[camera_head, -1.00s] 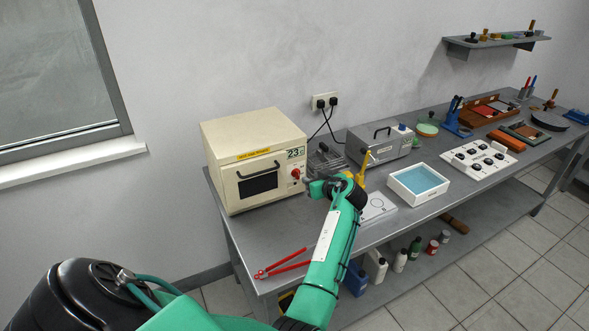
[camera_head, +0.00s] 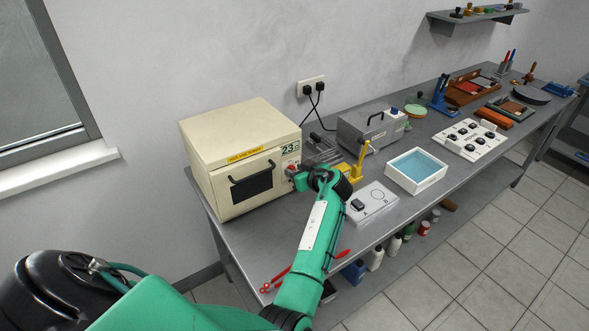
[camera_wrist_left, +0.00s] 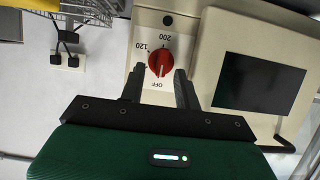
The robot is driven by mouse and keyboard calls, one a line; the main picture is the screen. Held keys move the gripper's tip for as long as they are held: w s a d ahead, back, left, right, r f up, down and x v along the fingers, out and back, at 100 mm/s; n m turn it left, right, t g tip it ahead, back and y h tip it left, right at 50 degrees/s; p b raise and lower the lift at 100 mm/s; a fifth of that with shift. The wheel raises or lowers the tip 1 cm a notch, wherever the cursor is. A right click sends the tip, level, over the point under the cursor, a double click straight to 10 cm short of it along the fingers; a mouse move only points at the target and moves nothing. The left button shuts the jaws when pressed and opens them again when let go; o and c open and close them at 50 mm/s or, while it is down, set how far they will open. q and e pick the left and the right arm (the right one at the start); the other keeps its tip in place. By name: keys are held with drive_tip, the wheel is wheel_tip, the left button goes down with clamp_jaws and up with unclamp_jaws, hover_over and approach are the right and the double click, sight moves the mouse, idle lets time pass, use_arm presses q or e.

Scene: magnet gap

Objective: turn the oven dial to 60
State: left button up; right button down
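The cream oven (camera_head: 225,192) stands on the near left end of the bench, with a dark window and a green display reading about 23. Its red dial (camera_head: 293,168) is at the right of the front, partly hidden by my left gripper (camera_head: 298,180). In the left wrist view the oven is upside down. The red dial (camera_wrist_left: 161,63) shows on a white plate with the marks OFF, 120 and 200. Its pale pointer line seems to lie towards OFF. My left gripper (camera_wrist_left: 158,82) is open, one finger on each side of the dial; I cannot tell if they touch it. My right gripper is not in view.
A grey box with a handle (camera_head: 372,133), a yellow clamp (camera_head: 358,165) and a white tray of blue liquid (camera_head: 415,170) stand right of the oven. Red tongs (camera_head: 275,279) lie at the near bench edge, partly behind my left arm. The bench front has some clear room.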

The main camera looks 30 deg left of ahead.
use_arm(q)
clamp_jaws()
